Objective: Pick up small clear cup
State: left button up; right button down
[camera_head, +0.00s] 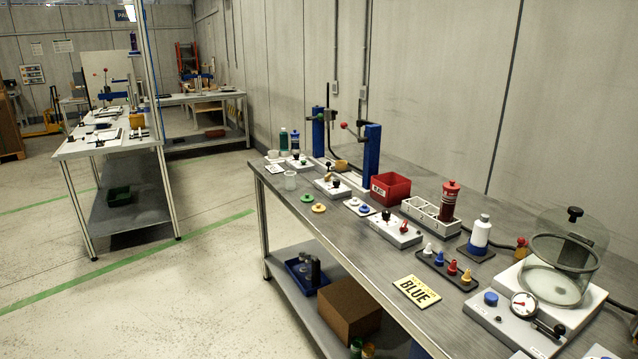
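A small clear cup (290,180) stands upright near the far left corner of the grey workbench (345,232). It looks empty, but it is too small to be sure. Neither of my grippers shows in the head view, so their state and their distance from the cup cannot be seen.
Near the cup are a green ring (307,198), a yellow ring (319,208) and a white switch box (333,187). A red bin (390,188), a red bottle (449,201), a white bottle (480,232) and a glass chamber (566,262) stand further right. The bench's front strip is mostly clear.

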aim_at(290, 177)
jog(key=i+j+z, duration=0.25)
jog(key=z, duration=0.2)
jog(key=i+j+z, duration=0.25)
jog(key=z, duration=0.15)
jog(key=j, duration=0.1)
